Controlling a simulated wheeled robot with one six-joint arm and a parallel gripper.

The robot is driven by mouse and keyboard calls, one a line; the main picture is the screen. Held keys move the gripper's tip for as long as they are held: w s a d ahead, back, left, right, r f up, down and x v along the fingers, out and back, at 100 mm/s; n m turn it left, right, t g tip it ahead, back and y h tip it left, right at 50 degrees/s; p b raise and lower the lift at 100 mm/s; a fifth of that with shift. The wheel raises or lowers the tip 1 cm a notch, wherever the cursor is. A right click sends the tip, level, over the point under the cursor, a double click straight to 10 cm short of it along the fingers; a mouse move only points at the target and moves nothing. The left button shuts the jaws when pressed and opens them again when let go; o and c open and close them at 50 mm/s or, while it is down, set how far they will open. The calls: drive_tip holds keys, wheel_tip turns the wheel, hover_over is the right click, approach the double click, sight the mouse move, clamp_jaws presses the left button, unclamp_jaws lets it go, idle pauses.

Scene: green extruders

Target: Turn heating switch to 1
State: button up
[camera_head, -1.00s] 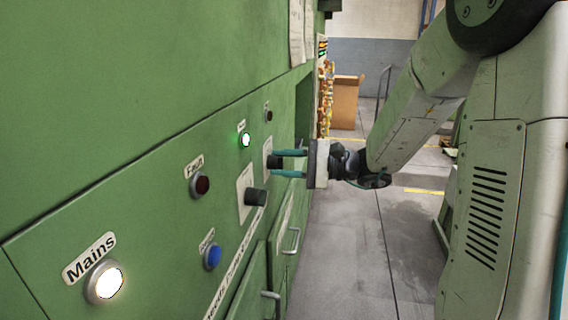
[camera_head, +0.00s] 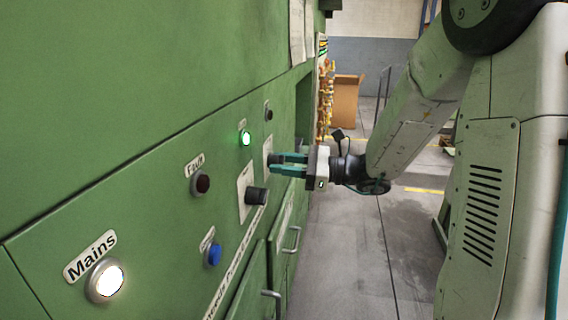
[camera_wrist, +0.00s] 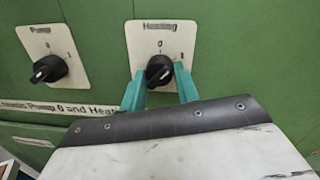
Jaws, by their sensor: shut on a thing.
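The heating switch (camera_wrist: 158,68) is a black rotary knob on a white plate labelled "Heating", with 0 above it and 1 to its upper right. My gripper (camera_wrist: 158,82) has its teal fingers on either side of this knob, shut on it. In the head view my gripper (camera_head: 274,164) reaches the panel from the right, and its fingers mostly hide the knob. The exact pointing of the knob is hard to read between the fingers.
The pump switch (camera_wrist: 49,69) is a similar black knob to the left. The green panel also carries a lit Mains lamp (camera_head: 105,281), a dark red Fault lamp (camera_head: 201,183), a blue button (camera_head: 212,255) and a lit green lamp (camera_head: 245,138). Door handles (camera_head: 291,240) stick out below.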

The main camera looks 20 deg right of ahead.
drive_tip(key=shift+m, duration=1.7)
drive_tip(key=o, duration=1)
drive_tip(key=shift+c, duration=0.2)
drive_tip(key=v, duration=0.7)
drive_tip(key=shift+s+d, duration=0.3)
drive_tip(key=shift+d, duration=0.05)
drive_tip(key=shift+f, duration=0.15)
